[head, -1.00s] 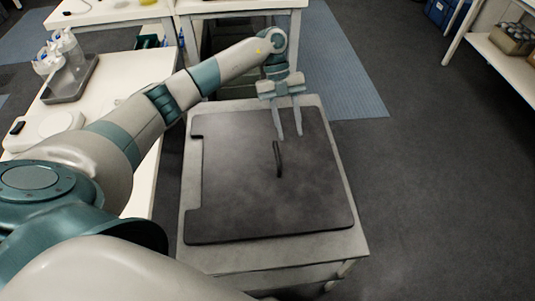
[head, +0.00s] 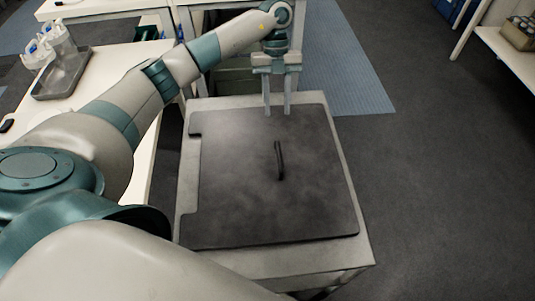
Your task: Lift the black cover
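The black cover (head: 235,205) is a flat dark panel with notches on its left edge. It lies flat on a pale square stand (head: 290,258). A thin black handle (head: 280,160) stands up near the middle of the cover. My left gripper (head: 277,112) points down over the far edge of the cover, beyond the handle and apart from it. Its two fingers are spread with a gap between them and nothing in it. My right gripper is not in view.
A white bench (head: 85,100) runs along the left, with a grey tray (head: 62,80) holding clear bottles. A white shelf (head: 500,50) with a box stands at the upper right. A blue floor mat (head: 345,70) lies behind. The floor right of the stand is clear.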

